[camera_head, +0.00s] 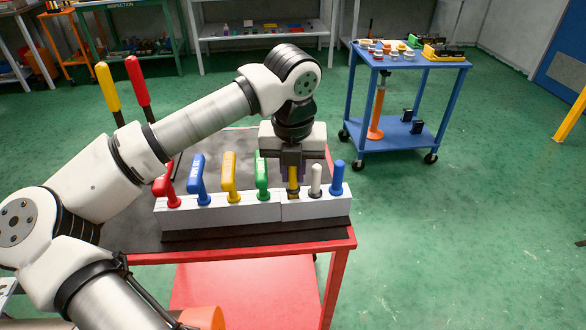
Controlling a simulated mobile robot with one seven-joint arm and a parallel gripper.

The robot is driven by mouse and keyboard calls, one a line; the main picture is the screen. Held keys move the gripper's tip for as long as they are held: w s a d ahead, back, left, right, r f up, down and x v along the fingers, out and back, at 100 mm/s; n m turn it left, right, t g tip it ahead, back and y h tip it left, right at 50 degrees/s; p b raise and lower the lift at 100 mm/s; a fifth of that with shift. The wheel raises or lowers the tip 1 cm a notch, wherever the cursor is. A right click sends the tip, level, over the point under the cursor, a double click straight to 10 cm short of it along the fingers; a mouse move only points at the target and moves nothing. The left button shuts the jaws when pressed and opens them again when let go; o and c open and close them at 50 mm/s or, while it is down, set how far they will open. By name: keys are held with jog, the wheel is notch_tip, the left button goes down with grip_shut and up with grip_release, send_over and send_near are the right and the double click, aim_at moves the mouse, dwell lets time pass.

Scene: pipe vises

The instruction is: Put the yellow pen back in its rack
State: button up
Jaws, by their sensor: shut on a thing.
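The yellow pen (293,178) stands upright under my gripper (292,163), which points straight down and is shut on its upper part. The pen's lower end is at the top of the right section of the pale grey rack (316,209), left of a white pen (315,180) and a blue pen (337,178). I cannot tell from this view how deep it sits in its hole. The gripper hides the pen's top.
Red (167,186), blue (198,180), yellow (230,178) and green (262,177) angled handles stand close left of the gripper in the rack's left section. The red table (262,251) has a dark mat. A blue cart (408,65) stands behind right.

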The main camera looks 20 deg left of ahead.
jog(key=shift+f+b, duration=0.9)
jog(key=shift+b, duration=0.2)
dwell(1.4)
jog(key=o, duration=0.9)
jog(key=r, duration=0.4)
jog(key=s+r, duration=0.1)
jog(key=r, duration=0.8)
jog(key=shift+s+d+r, duration=0.2)
jog(key=shift+s+r, duration=0.1)
jog(key=shift+r, duration=0.1)
